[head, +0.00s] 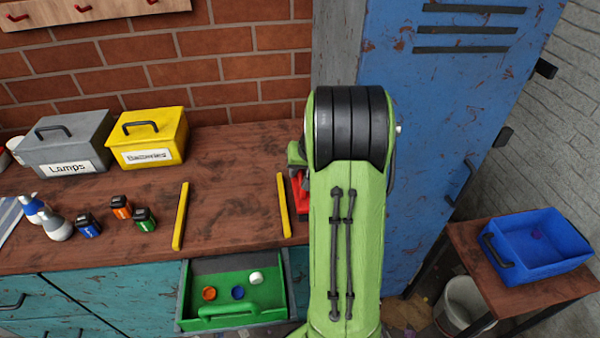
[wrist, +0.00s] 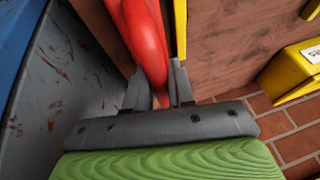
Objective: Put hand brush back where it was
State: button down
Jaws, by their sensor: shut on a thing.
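The hand brush (wrist: 147,45) shows in the wrist view as a smooth red, curved shape; its bristles are not visible. My gripper (wrist: 158,98) is shut on it, with the red part between the two grey fingers. In the head view a bit of red (head: 301,198), likely the brush, shows just left of my green arm, over the right end of the wooden bench (head: 232,150). The arm hides the gripper and most of the brush there. I cannot tell whether the brush touches the bench.
Two yellow strips (head: 180,216) and (head: 284,205) lie on the bench. The blue locker (head: 440,130) stands close on the right. A yellow Batteries box (head: 150,130) and grey Lamps box (head: 65,140) stand at the back left. A green tray (head: 240,312) sits below the front edge.

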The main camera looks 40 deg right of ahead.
jog(key=c, duration=1)
grip_release()
jog(key=shift+f, duration=0.1)
jog(key=shift+o, duration=0.2)
jog(key=d+p+v, duration=0.1)
jog(key=p+v, duration=0.3)
jog(key=v, duration=0.8)
jog(key=s+a+r+n, duration=0.2)
jog(key=a+r, duration=0.1)
jog(key=a, duration=0.7)
jog(key=s+a+r+n, duration=0.2)
jog(key=s+a+r, duration=0.1)
jog(key=a, duration=0.6)
jog(key=s+a+f+n, duration=0.1)
jog(key=s+a+n, duration=0.2)
jog(key=s+a, duration=0.4)
jog(key=s, duration=0.3)
jog(key=shift+s+a+t+y, duration=0.25)
jog(key=shift+t+y, duration=0.05)
jog(key=shift+y, duration=0.1)
